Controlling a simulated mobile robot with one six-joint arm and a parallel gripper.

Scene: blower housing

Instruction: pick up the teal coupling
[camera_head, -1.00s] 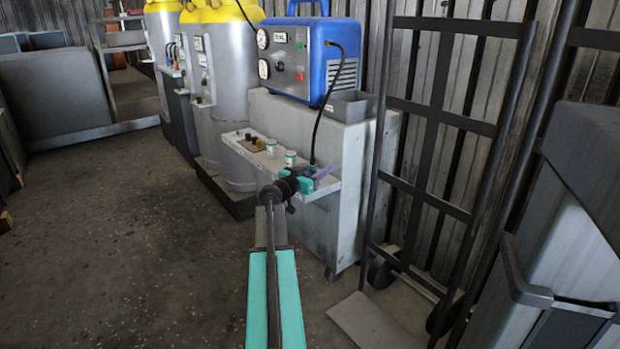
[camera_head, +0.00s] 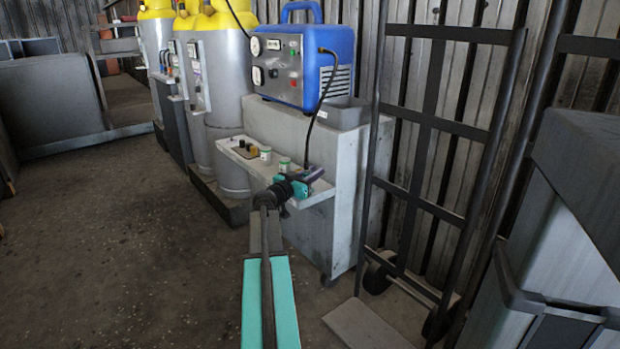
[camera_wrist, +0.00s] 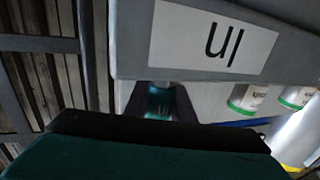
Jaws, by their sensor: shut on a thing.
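The teal coupling (camera_wrist: 160,103) shows in the wrist view between the two dark fingers of my gripper (camera_wrist: 158,112). The gripper is shut on it. Its lower part is hidden behind my gripper's dark and teal body. In the head view my gripper (camera_head: 313,175) is at the right end of the grey cart's front shelf (camera_head: 325,191). The coupling cannot be made out clearly there, since my gripper is teal too. I cannot tell whether it still touches the shelf.
Green-labelled jars (camera_head: 266,154) and small dark and yellow items (camera_head: 246,146) stand on the shelf left of my gripper. A blue machine (camera_head: 305,65) with a hanging black cable sits above. A hand truck (camera_head: 430,125) stands right. The floor at left is clear.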

